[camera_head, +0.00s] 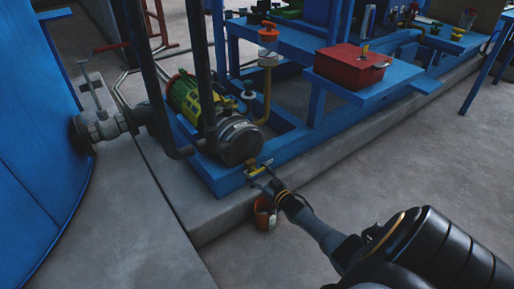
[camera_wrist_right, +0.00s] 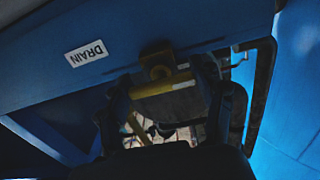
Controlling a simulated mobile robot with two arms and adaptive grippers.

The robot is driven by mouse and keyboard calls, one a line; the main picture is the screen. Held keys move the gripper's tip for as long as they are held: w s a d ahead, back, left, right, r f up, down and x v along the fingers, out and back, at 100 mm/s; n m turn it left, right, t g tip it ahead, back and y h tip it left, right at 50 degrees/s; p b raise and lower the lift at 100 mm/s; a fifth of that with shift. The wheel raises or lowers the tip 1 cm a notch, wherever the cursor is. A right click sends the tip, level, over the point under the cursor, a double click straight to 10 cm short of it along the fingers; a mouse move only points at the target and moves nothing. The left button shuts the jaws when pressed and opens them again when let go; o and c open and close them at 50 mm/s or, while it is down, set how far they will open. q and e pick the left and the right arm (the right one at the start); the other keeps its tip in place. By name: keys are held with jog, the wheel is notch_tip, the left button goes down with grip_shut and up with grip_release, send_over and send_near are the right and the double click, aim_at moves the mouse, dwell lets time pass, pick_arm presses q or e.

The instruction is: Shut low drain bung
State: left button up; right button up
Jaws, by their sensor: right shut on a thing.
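The low drain bung has a yellow crossbar handle (camera_head: 258,168) at the near edge of the blue skid frame, in front of the motor-pump set. In the right wrist view the yellow bar (camera_wrist_right: 163,84) lies across between my fingers, with a yellow fitting (camera_wrist_right: 157,62) behind it. My right gripper (camera_head: 266,181) reaches in from the lower right and is shut on the yellow handle. The bung's body and the drain opening are mostly hidden. My left gripper is in neither view.
An orange and white container (camera_head: 264,213) stands below my right gripper, partly hidden by it. A pump with a green motor (camera_head: 187,97) sits behind the handle. A red box (camera_head: 345,68) rests on the blue bench. The concrete floor at right is clear.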

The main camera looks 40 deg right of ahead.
jog(key=shift+d, duration=0.1)
jog(key=o, duration=1.1)
jog(key=shift+o, duration=0.4)
jog(key=shift+s, duration=0.1)
jog(key=s+a, duration=0.1)
jog(key=s, duration=1)
jog(key=shift+s+a, duration=0.25)
jog(key=shift+s, duration=0.15)
